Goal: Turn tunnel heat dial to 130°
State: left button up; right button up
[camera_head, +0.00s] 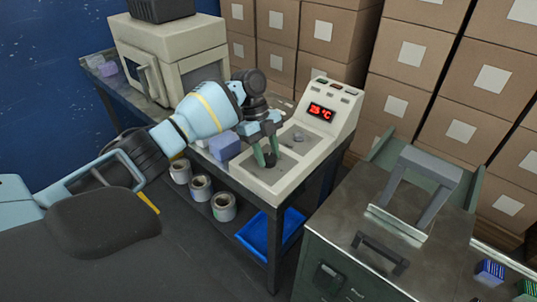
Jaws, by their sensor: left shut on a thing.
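The control console (310,150) stands on the dark bench, its sloped face carrying a red display (321,112) that appears to read 25 °C. The dark dial (270,158) sits on the console's flat top. My left gripper (265,156) reaches down from above and is shut on the dial, with a greenish finger on each side. The fingers cover part of the dial, and I cannot make out a pointer or scale. A second small knob (298,137) lies farther back on the console. My right gripper is not in view.
A purple block (224,146) sits close left of the console. A beige machine (170,50) stands behind my left arm. Rolls (223,207) and a blue tray (262,234) are on the lower shelf. A metal cabinet (340,215) stands to the right. Stacked boxes (400,60) fill the back.

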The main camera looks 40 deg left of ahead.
pick_arm(q)
jog(key=shift+m, duration=0.6)
jog(key=o, duration=1)
jog(key=shift+r, duration=0.1)
jog(key=v, duration=0.7)
jog(key=shift+w+r+b, duration=0.2)
jog(key=shift+r+b, duration=0.1)
jog(key=shift+b, duration=0.1)
jog(key=shift+s+f, duration=0.1)
